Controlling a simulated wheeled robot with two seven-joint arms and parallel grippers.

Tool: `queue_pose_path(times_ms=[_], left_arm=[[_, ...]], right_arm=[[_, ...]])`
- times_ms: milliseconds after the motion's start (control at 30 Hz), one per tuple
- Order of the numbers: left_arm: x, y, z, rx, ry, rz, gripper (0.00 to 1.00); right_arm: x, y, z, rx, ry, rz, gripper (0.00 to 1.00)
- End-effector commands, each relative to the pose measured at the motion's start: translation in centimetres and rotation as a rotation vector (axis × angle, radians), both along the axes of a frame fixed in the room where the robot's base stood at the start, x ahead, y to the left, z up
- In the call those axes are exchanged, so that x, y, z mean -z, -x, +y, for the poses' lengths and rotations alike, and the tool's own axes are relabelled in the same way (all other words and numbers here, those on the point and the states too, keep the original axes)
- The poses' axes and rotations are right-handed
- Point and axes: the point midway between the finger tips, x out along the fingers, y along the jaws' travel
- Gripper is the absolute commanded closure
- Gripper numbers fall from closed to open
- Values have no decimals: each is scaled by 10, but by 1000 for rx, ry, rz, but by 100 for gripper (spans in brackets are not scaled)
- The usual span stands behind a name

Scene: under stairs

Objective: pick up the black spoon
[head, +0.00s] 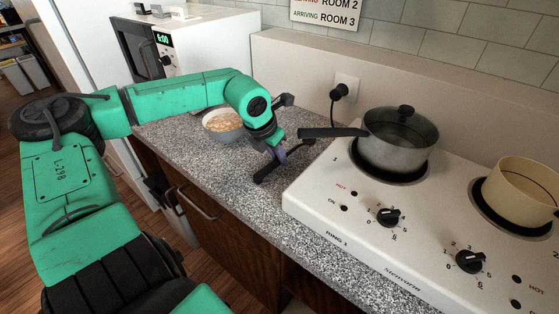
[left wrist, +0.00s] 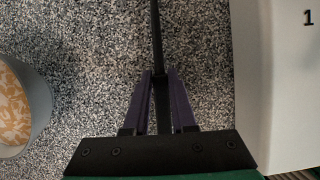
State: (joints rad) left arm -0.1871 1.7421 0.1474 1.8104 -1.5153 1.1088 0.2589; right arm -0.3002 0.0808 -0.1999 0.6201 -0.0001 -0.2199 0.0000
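The black spoon shows in the left wrist view (left wrist: 156,35) as a thin dark handle running up from between my left gripper's fingers; its bowl end is hard to make out. In the head view the black spoon (head: 264,174) lies low over the granite counter, just left of the stove, partly hidden by the gripper. My left gripper (head: 279,155) points down at it. In the left wrist view the purple fingers (left wrist: 160,75) stand close on both sides of the handle and look closed on it. My right gripper is not in view.
A grey bowl of beige food (head: 224,122) stands on the counter (head: 190,145), left of the gripper. The white stove (head: 330,195) is close on the right, with a lidded pot (head: 398,145) whose handle reaches toward the gripper. A cream pot (head: 525,185) and a microwave (head: 190,55) stand farther off.

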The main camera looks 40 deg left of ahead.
Motion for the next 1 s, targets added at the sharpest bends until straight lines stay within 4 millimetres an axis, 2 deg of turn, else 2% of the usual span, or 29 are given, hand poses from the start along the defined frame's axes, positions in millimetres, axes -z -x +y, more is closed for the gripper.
queue_pose_path(times_ms=[300, 467, 567, 633, 900, 1000], left_arm=[[-1, 0, 0, 0, 0, 0, 100], [-13, -1, 0, 0, -1, -3, 100], [-31, -1, 0, 0, -2, -5, 100], [-50, -1, 1, -1, -5, -4, 100], [-152, 0, 1, -2, -5, -3, 100], [-178, 0, 0, -2, -4, -2, 100]], right_arm=[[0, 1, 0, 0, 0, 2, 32], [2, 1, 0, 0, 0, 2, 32], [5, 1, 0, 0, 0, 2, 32], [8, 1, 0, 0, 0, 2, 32], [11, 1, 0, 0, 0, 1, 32], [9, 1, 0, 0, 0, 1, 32]])
